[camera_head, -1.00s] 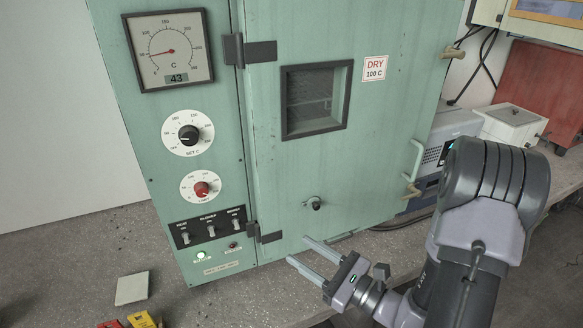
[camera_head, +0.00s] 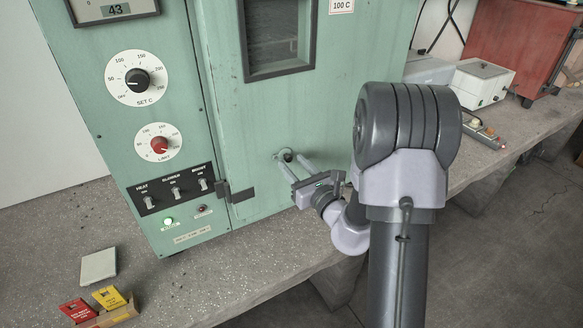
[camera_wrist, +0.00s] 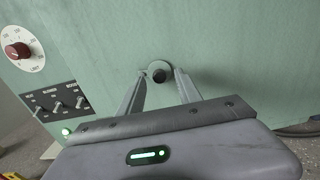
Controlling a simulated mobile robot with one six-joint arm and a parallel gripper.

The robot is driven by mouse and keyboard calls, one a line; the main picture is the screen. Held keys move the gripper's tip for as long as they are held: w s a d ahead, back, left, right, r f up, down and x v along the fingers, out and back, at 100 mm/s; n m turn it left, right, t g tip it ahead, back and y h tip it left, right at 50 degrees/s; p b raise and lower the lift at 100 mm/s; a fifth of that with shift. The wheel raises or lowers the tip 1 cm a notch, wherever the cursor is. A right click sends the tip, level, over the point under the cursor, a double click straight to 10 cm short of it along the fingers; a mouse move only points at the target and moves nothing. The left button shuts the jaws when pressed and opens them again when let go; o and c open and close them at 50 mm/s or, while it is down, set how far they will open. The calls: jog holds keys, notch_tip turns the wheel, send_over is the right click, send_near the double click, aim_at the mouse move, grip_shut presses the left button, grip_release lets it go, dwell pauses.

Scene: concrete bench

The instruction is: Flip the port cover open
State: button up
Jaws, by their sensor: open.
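The port cover (camera_head: 287,154) is a small round piece low on the green oven's door. In the wrist view the port cover (camera_wrist: 159,71) shows as a pale disc with a darker round centre. My gripper (camera_head: 293,160) is open, its fingers pointing at the door. In the wrist view its fingertips (camera_wrist: 161,75) lie to the left and right of the port cover, with nothing seen held. I cannot tell whether they touch it or how far they are from the door. In the head view the fingers partly hide the cover.
The green oven (camera_head: 240,120) stands on the concrete bench (camera_head: 220,275). Its switches (camera_head: 175,193) and red limit knob (camera_head: 159,145) are left of the door. A white box (camera_head: 482,82) stands at the right.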

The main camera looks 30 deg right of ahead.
jog(key=shift+w+a, duration=0.1)
jog(key=shift+w, duration=0.8)
grip_shut()
jog(key=shift+r+n+b, duration=0.1)
jog(key=shift+n+b, duration=0.5)
jog(key=shift+n, duration=0.3)
jog(key=shift+r+n, duration=0.3)
jog(key=shift+n, duration=0.6)
grip_release()
